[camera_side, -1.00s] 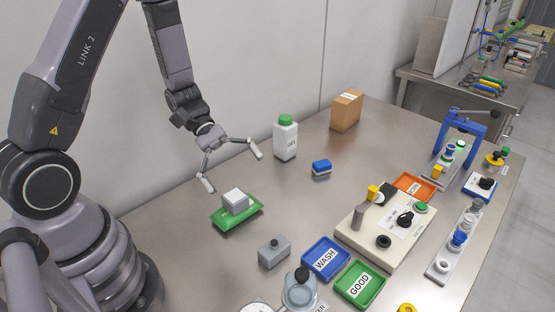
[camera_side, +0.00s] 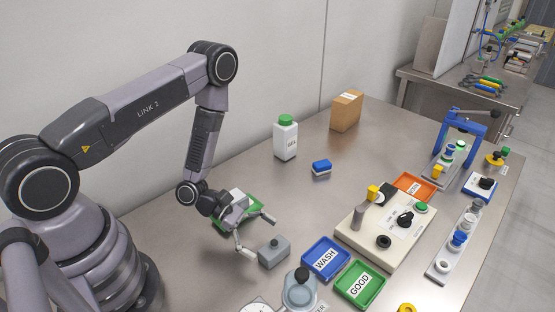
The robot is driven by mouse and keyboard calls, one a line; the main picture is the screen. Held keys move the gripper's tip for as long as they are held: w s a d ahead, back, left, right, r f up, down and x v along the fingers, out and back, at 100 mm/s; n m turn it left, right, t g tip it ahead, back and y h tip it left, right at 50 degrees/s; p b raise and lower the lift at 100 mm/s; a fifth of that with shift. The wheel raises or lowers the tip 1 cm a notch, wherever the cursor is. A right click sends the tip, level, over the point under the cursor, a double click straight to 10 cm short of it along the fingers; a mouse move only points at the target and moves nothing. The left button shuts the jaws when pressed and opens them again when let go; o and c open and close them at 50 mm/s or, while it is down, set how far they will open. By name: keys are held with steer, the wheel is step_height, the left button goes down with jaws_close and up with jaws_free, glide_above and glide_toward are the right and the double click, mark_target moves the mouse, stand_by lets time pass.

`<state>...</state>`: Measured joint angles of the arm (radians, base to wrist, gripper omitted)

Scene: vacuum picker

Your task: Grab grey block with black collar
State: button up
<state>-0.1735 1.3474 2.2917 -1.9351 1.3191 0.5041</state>
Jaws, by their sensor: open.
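The grey block (camera_side: 274,253) with a small black collar on top sits upright on the steel table, left of the blue WASH tray. My gripper (camera_side: 262,238) is open and empty, with its fingers spread wide. It is low and just up and left of the block in the picture. One finger reaches past the block's far side, and the other ends close to its left side. I cannot tell whether that finger touches the block.
The blue WASH tray (camera_side: 307,256) and green GOOD tray (camera_side: 375,297) lie to the right. A blue block (camera_side: 321,168) lies further back.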

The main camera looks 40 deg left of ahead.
steer(key=shift+x, duration=0.9)
steer(key=shift+c, duration=0.4)
steer(key=shift+a+f, duration=0.1)
jaws_close()
